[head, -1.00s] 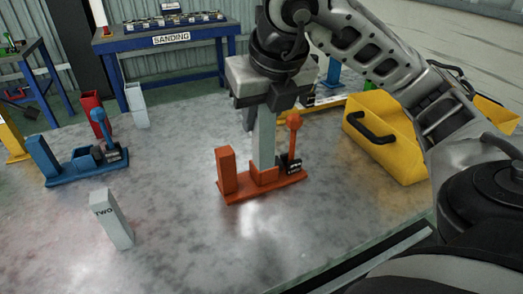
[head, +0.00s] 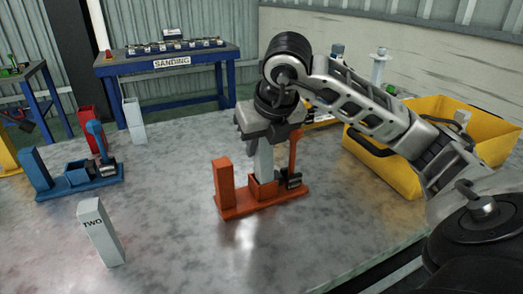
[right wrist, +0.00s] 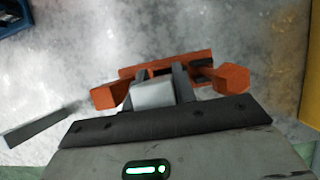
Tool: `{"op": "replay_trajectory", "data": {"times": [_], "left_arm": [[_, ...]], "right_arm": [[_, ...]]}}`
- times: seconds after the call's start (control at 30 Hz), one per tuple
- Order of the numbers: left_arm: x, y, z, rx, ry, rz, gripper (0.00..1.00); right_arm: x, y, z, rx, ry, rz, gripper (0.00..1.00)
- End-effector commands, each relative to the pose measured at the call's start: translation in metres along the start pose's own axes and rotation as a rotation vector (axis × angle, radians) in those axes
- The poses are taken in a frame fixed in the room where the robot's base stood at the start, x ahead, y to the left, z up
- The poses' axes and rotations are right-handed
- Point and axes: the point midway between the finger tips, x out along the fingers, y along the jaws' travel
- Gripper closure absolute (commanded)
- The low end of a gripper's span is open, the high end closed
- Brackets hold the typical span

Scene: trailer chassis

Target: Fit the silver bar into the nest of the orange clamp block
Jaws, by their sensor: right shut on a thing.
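The orange clamp block (head: 240,207) stands on the metal table, with an upright post at its left end, a box-shaped nest (head: 263,189) in the middle and a raised lever (head: 295,152) at its right. The silver bar (head: 264,160) is upright, its lower end at the nest and seemingly inside it; the nest walls hide how deep. My right gripper (head: 266,143) is shut on the bar's upper part, above the nest. In the right wrist view, the bar's top (right wrist: 152,94) sits between the fingers, over the orange block (right wrist: 130,73). My left gripper is out of view.
A pale bar marked TWO (head: 101,235) stands at front left. A blue clamp block (head: 80,181) is at left, with a red piece (head: 87,118) and another pale bar (head: 134,121) behind. A yellow bin (head: 385,170) stands at right. The front middle of the table is clear.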

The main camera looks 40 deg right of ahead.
Motion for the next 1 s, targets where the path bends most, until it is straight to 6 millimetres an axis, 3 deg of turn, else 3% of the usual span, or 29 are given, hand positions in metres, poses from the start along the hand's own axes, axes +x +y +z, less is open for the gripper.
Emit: {"op": "replay_trajectory", "data": {"times": [0.03, 0.07, 0.13, 0.43, 0.57, 1.0], "left_arm": [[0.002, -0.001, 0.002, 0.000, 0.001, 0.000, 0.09], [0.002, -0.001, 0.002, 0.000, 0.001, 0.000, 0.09], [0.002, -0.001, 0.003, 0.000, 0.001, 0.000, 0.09], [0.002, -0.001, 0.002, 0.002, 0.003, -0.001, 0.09], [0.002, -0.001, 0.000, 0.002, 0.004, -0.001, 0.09], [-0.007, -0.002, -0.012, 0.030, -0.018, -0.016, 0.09]], "right_arm": [[0.015, 0.003, -0.014, -0.015, 0.055, -0.006, 1.00], [0.015, 0.003, -0.015, -0.015, 0.056, -0.006, 0.68], [0.016, 0.003, -0.015, -0.015, 0.057, -0.006, 0.51], [0.015, 0.003, -0.015, -0.015, 0.058, -0.007, 0.51], [0.002, 0.003, -0.013, -0.015, 0.055, -0.006, 0.51], [-0.093, 0.002, -0.004, -0.013, 0.038, -0.007, 0.51]]}}
